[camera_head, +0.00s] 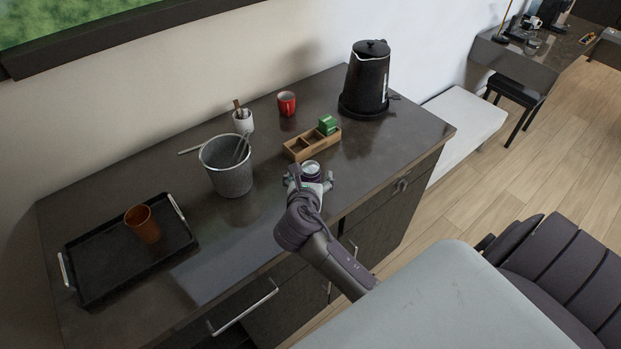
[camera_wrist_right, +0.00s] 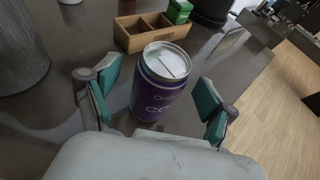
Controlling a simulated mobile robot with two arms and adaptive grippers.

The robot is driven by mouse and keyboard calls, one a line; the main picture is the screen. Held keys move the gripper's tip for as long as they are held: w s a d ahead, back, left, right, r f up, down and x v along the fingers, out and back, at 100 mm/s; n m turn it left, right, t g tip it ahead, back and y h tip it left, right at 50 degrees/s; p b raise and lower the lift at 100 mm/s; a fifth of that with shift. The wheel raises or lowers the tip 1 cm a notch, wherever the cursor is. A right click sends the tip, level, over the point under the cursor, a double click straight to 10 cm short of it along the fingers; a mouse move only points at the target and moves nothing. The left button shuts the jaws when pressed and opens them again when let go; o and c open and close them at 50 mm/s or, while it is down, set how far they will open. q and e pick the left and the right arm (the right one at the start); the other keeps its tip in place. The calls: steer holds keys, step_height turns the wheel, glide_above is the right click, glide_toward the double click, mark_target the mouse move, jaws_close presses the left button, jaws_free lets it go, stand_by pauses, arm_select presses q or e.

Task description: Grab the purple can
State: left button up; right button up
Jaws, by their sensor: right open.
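The purple can (camera_wrist_right: 160,88) stands upright on the dark counter, with a silver top and pale lettering on its side. In the head view the can (camera_head: 311,171) is near the front edge, partly hidden by my right gripper (camera_head: 310,180). In the right wrist view my right gripper (camera_wrist_right: 157,108) is open, with one green-padded finger on each side of the can. A gap shows between each finger and the can. My left gripper is not in view.
A wooden divided box (camera_head: 297,149) with a green packet (camera_head: 327,125) is just behind the can. A grey bucket (camera_head: 229,178) stands left, a black kettle (camera_head: 366,80) back right, a red cup (camera_head: 286,104) behind. A black tray (camera_head: 100,285) holds a brown cup (camera_head: 142,223).

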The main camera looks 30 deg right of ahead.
steer(key=shift+x, duration=0.85)
steer(key=shift+s, duration=0.1)
steer(key=c, duration=1.4)
steer(key=shift+c, duration=0.2)
